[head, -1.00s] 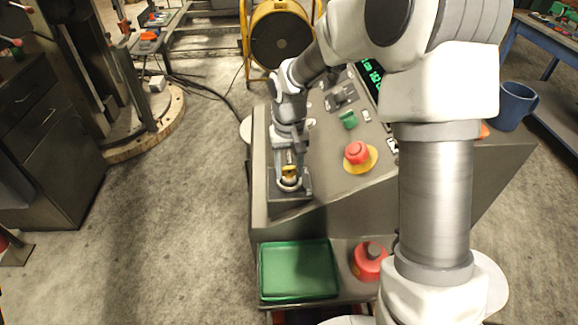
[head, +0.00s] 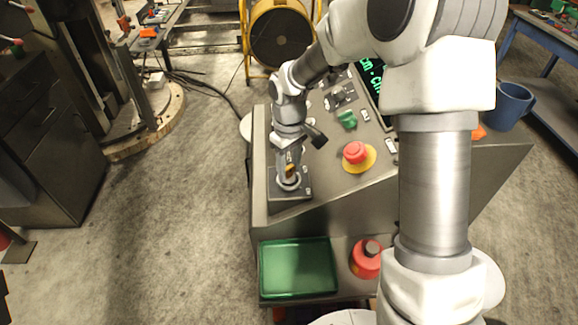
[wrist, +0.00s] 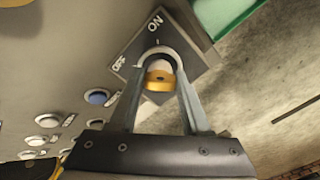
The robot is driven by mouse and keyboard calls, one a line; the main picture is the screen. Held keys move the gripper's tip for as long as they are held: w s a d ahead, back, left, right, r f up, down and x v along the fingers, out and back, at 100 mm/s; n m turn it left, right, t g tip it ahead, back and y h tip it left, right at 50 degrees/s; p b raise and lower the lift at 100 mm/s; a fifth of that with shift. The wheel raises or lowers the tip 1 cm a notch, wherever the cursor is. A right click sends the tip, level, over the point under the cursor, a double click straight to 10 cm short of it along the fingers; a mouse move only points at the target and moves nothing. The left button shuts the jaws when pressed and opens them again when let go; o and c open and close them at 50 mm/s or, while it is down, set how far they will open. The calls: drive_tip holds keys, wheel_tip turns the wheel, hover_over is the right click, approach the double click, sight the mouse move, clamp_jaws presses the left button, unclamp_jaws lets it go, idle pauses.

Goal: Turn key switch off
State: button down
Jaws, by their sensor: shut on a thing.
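The key switch sits on a dark square plate (head: 272,189) at the near left corner of the grey console. In the wrist view its plate (wrist: 180,48) is marked ON at the top and OFF at the left. The brass-coloured key (wrist: 159,81) shows between my fingers, in front of a pale round collar. My gripper (wrist: 160,72) is shut on the key, one finger on each side. It also shows in the head view, pointing down over the plate (head: 289,176). The fingers hide much of the switch, and I cannot tell which mark the key points to.
A red mushroom button (head: 355,152) on a yellow disc, a green knob (head: 347,119) and a lit display (head: 372,80) are on the console. A green tray (head: 297,268) and another red button (head: 366,260) sit below.

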sight(289, 167)
idle(0.4)
drive_tip(key=shift+c, duration=1.8)
unclamp_jaws()
wheel_tip(289, 167, up, 18)
drive_tip(key=shift+f+p, duration=0.25)
drive_tip(key=shift+p, duration=0.15)
drive_tip(key=s+d+r+m+t, duration=0.2)
drive_tip(key=s+d+m, duration=0.2)
drive_tip(key=s, duration=0.7)
drive_tip(key=s+d+r+m+t, duration=0.2)
drive_tip(key=s+d, duration=0.4)
drive_tip(key=s, duration=0.6)
drive_tip(key=shift+m+t, duration=0.8)
drive_tip(key=shift+m, duration=0.3)
